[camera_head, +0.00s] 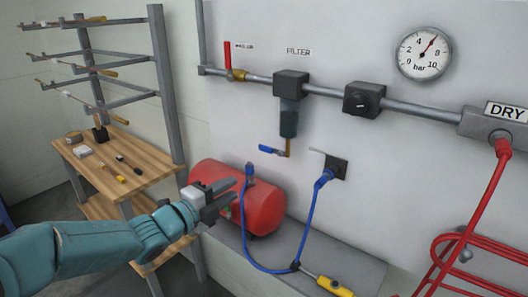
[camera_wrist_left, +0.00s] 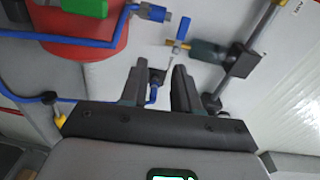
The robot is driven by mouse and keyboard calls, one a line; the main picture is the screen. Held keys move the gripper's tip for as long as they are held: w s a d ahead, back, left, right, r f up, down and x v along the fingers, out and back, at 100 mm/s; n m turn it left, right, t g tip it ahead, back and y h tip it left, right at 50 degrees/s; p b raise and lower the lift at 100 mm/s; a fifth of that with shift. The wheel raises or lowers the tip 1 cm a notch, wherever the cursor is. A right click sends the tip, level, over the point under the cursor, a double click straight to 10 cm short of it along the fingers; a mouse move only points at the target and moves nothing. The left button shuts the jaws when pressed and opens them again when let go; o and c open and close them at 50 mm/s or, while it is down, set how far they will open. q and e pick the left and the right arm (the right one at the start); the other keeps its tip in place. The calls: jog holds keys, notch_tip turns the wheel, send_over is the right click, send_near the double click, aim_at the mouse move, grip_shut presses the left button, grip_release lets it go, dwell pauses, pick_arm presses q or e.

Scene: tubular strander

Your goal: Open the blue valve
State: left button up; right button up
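The blue valve handle (camera_head: 268,150) sits at the brass outlet under the dark filter bowl (camera_head: 289,120), on the grey wall panel. The lever points left, roughly level and slightly tilted. In the left wrist view the blue handle (camera_wrist_left: 182,28) is above the fingers, beside the filter bowl (camera_wrist_left: 205,50). My left gripper (camera_head: 234,190) is open and empty, in front of the red tank and below left of the handle, apart from it. Its two fingers (camera_wrist_left: 159,70) show with a clear gap between them. My right gripper is not in view.
The hose runs near a wall socket (camera_head: 337,166). A red-handled valve (camera_head: 228,55) is upper left. A wooden bench (camera_head: 120,165) stands left.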

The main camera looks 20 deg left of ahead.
pick_arm(q)
notch_tip(320, 180, up, 4)
jog(key=s+a, duration=0.1)
jog(key=p, duration=0.5)
send_near(265, 150)
jog(key=shift+t, duration=0.4)
jog(key=x, duration=0.7)
jog(key=shift+d+f, duration=0.1)
jog(key=shift+f, duration=0.05)
jog(key=shift+w+d+f, duration=0.1)
jog(key=shift+w+d, duration=0.05)
jog(key=shift+w, duration=0.35)
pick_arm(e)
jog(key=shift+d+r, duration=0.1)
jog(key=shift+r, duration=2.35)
pick_arm(q)
jog(key=shift+c, duration=0.3)
grip_shut()
